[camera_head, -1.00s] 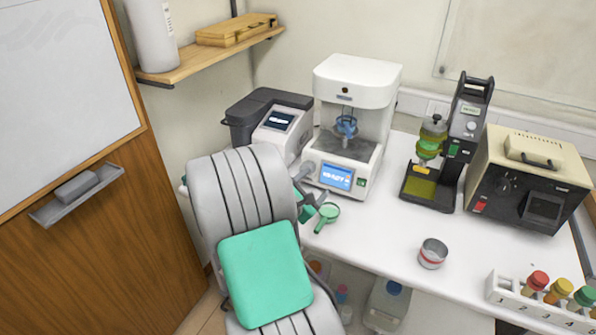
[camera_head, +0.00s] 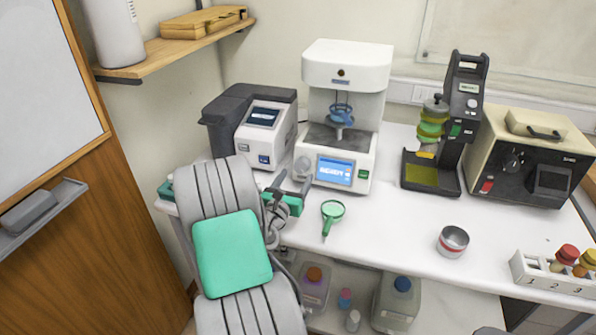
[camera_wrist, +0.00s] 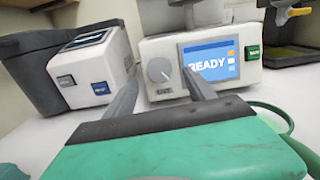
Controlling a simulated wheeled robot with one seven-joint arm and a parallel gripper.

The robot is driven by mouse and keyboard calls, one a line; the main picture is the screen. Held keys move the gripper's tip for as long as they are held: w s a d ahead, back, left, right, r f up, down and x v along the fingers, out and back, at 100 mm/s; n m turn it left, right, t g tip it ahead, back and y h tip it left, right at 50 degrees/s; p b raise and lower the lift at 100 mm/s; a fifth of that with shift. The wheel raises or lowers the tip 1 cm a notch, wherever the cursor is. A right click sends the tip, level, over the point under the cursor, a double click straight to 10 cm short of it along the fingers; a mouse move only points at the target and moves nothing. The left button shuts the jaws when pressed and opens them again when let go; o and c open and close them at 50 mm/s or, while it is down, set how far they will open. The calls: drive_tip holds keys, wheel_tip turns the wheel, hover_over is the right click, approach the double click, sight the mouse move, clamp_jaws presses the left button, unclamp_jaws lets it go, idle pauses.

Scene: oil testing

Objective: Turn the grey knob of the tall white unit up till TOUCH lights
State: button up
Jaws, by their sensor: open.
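The tall white unit (camera_head: 348,65) stands at the back of the bench, upright. Its lit blue screen (camera_wrist: 209,62) reads READY in the wrist view. The grey knob (camera_wrist: 159,69) is left of the screen, with a pale pointer line tilted toward the upper left. In the head view the knob (camera_head: 303,166) is small. My gripper (camera_wrist: 158,82) is open and empty, its two grey fingers pointing at the unit's front. In the wrist view the knob shows between the fingertips, and the right finger overlaps the screen's lower left. Contact with the knob cannot be told.
A dark grey and white instrument (camera_head: 262,130) stands left of the unit. A green-rimmed magnifier (camera_head: 332,211) lies in front. A small metal cup (camera_head: 453,241), a black test stand (camera_head: 465,110), a beige-black box (camera_head: 525,160) and a tube rack (camera_head: 548,278) are to the right.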

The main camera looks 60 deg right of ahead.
sight(300, 169)
drive_tip(key=d, duration=0.4)
drive_tip(key=shift+w+d+p, duration=0.25)
drive_tip(key=shift+w+p, duration=0.15)
drive_tip(key=shift+c, duration=0.4)
drive_tip(key=c, duration=1.3)
drive_tip(key=shift+f+m+g+b, duration=0.15)
drive_tip(key=shift+m+g+b, duration=0.25)
drive_tip(key=shift+m+b, duration=0.4)
drive_tip(key=shift+m+g, duration=0.3)
drive_tip(key=shift+m, duration=0.9)
drive_tip(key=o, duration=1.4)
drive_tip(key=shift+r, duration=0.2)
